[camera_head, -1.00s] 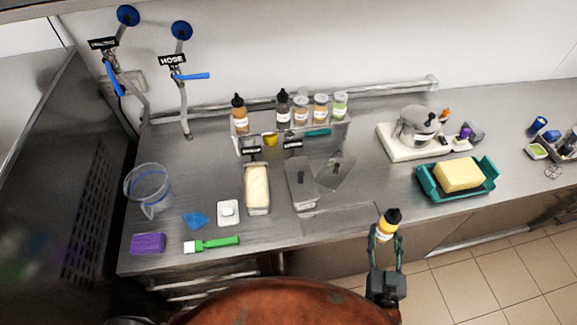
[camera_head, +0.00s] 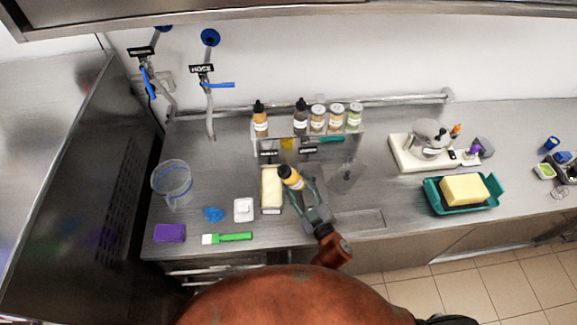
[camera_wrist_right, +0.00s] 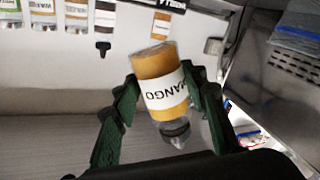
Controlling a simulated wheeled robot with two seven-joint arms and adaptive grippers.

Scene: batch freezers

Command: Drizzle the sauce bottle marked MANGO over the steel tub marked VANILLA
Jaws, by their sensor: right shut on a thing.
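The MANGO bottle (camera_head: 292,179) is yellow with a white label and a black cap. My right gripper (camera_head: 298,188) is shut around it and holds it tilted, cap toward the upper left, at the right edge of the cream-filled steel tub (camera_head: 271,202) as seen from the head. The bottle (camera_wrist_right: 160,82) also shows in the right wrist view, between the green fingers, with its label upside down and its cap at the lower end. A small black sign (camera_head: 268,154) stands behind the tub; its print is too small to read surely. No sauce stream is visible. My left gripper is out of view.
Several bottles and jars (camera_head: 318,118) stand on a rack behind the tubs. A clear pitcher (camera_head: 172,184), white square (camera_head: 243,210) and green-handled brush (camera_head: 228,237) are to the left. A scale (camera_head: 425,152) and teal tray (camera_head: 461,207) are to the right.

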